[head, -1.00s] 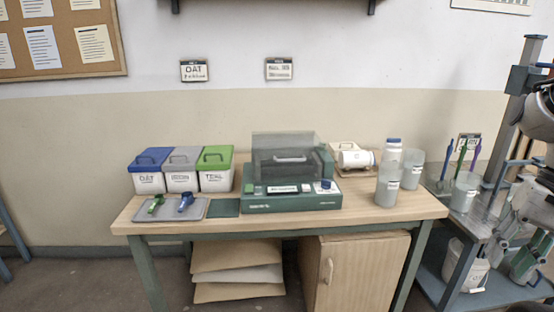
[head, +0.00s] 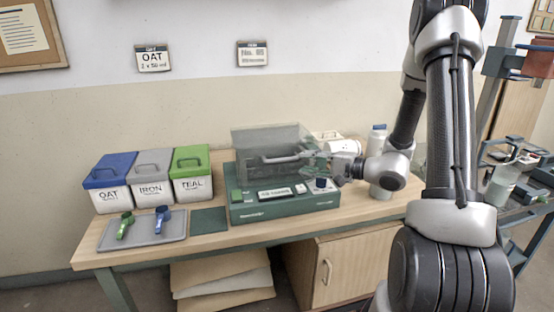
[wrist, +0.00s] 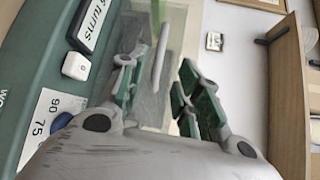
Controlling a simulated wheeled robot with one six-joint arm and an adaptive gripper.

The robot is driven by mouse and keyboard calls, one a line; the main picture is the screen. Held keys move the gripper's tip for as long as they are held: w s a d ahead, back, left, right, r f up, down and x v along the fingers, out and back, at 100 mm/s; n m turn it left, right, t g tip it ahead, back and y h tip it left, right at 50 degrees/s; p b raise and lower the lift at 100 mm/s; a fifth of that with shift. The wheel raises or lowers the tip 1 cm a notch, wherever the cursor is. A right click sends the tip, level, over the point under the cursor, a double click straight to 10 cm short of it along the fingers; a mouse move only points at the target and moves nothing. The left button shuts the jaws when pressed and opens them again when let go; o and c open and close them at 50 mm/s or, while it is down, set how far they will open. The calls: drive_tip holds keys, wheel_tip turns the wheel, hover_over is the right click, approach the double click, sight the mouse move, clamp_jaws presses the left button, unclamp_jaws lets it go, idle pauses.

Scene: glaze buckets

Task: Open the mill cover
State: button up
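The mill (head: 285,205) is a green machine on the wooden table, with a label and buttons along its front. Its see-through grey cover (head: 262,140) stands over the top. A pale bar handle (head: 285,158) is on the cover's front. My gripper (head: 322,158) is at the right end of the handle, reaching in from the right. In the wrist view the two green-padded fingers (wrist: 160,75) are spread, with the bar handle (wrist: 160,55) showing between or just beyond them. I cannot tell whether they touch it.
Lidded OAT (head: 110,190), IRON (head: 152,183) and TEAL (head: 190,182) buckets stand left of the mill. A grey tray (head: 145,237) with green and blue scoops lies in front of them. A bottle (head: 377,140) stands behind my wrist. A dark green mat (head: 208,220) is bare.

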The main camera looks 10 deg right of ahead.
sight(286, 160)
drive_tip(key=x, duration=0.8)
drive_tip(key=shift+s, duration=0.1)
clamp_jaws()
